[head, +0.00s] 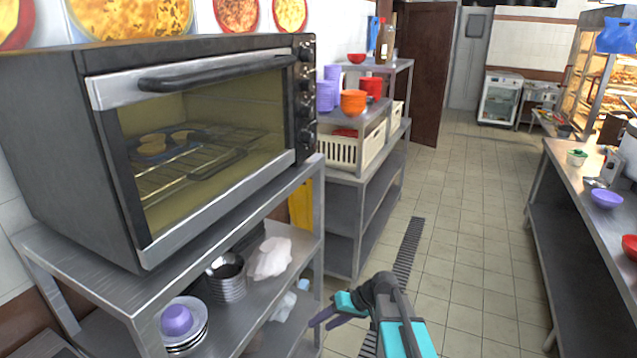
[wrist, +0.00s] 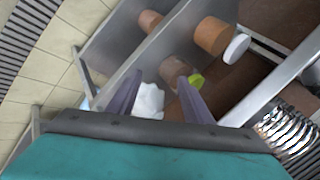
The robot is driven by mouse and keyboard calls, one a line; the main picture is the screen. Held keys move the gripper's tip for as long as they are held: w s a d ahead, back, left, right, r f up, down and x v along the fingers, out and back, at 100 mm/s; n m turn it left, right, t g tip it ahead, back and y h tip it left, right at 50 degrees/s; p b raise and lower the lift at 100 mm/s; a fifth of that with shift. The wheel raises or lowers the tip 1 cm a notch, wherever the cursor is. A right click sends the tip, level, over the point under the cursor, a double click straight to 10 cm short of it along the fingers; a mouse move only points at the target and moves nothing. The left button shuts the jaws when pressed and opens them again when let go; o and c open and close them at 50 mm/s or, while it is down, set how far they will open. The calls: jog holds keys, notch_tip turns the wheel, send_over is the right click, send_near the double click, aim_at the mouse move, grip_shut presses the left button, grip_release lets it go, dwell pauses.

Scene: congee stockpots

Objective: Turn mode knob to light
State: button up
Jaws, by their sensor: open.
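A black and silver toaster oven (head: 200,130) stands on a steel shelf at the left in the head view. Its glass door is shut. A column of black knobs (head: 306,84) runs down the panel at the right of its front. Which knob is the mode knob, and its setting, are too small to tell. My gripper (head: 328,318) is low and to the right of the oven, apart from it and below the knobs. Its purple fingers are apart and empty in the wrist view (wrist: 157,85). The oven does not show clearly in the wrist view.
The steel shelf (head: 105,290) under the oven holds bowls (head: 228,280) and a white bag (head: 270,258). Another shelf unit with cups and a crate (head: 350,150) stands behind. The tiled aisle (head: 460,220) is clear, with a counter (head: 600,215) at right.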

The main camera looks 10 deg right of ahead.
jog(key=w+d+r+n+t+y, duration=0.15)
jog(key=w+r, duration=0.25)
jog(key=r, duration=0.4)
jog(key=w+d+r+t, duration=0.1)
jog(key=w+d+r, duration=0.15)
jog(key=r, duration=0.45)
jog(key=n+t+y+p, duration=0.3)
jog(key=n+t+y, duration=0.2)
jog(key=n+t, duration=0.1)
send_near(312, 113)
jog(key=v, duration=0.6)
jog(key=shift+a+r, duration=0.15)
jog(key=shift+w+a, duration=0.1)
jog(key=shift+w, duration=0.05)
jog(key=p+x, duration=0.4)
jog(key=x, duration=0.9)
jog(key=shift+w+a, duration=0.2)
jog(key=shift+a, duration=0.05)
jog(key=c, duration=1.1)
jog(key=shift+o, duration=0.2)
